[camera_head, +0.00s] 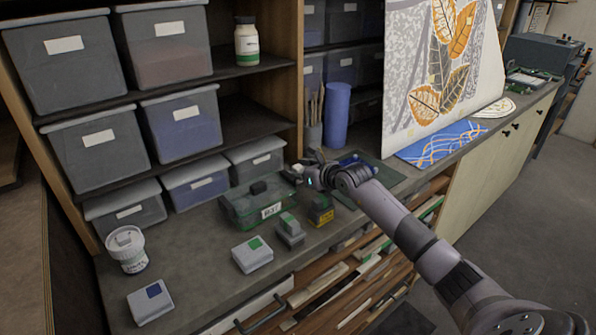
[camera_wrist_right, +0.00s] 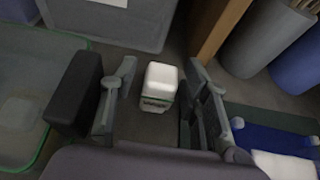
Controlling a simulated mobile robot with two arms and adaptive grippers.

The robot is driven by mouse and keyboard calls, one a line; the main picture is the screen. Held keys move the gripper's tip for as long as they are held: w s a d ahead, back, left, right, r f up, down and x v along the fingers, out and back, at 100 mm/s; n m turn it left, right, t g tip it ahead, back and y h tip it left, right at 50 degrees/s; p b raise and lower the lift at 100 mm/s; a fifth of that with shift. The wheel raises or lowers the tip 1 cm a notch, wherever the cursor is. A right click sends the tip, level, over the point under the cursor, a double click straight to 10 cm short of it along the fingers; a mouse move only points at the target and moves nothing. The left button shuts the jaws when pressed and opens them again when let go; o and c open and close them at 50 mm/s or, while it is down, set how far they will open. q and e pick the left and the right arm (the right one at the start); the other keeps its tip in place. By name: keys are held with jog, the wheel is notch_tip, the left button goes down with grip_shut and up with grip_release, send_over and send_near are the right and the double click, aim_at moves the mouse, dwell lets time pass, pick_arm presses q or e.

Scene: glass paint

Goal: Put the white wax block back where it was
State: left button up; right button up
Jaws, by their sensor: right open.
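The white wax block (camera_wrist_right: 160,83) stands on the dark counter in the right wrist view, with a dark, green-edged label low on its near side. My right gripper (camera_wrist_right: 163,92) is open, with one finger on each side of the block and a visible gap to each. In the head view my right gripper (camera_head: 302,174) is low at the back of the counter, beside the green-rimmed box; a small pale patch there may be the block, mostly hidden. My left gripper is not in view.
The green-rimmed box (camera_head: 245,207) with a black handle stands close left of the gripper. Small grey blocks (camera_head: 252,254) and a yellow-black one (camera_head: 320,211) stand in front. Grey bins (camera_head: 255,158) are behind; a blue roll (camera_head: 336,116) stands behind right.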

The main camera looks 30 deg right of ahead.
jog(key=shift+r, duration=0.2)
jog(key=b+v, duration=0.2)
jog(key=v, duration=0.8)
jog(key=shift+s, duration=0.3)
jog(key=shift+s+r, duration=0.35)
jog(key=shift+s, duration=0.3)
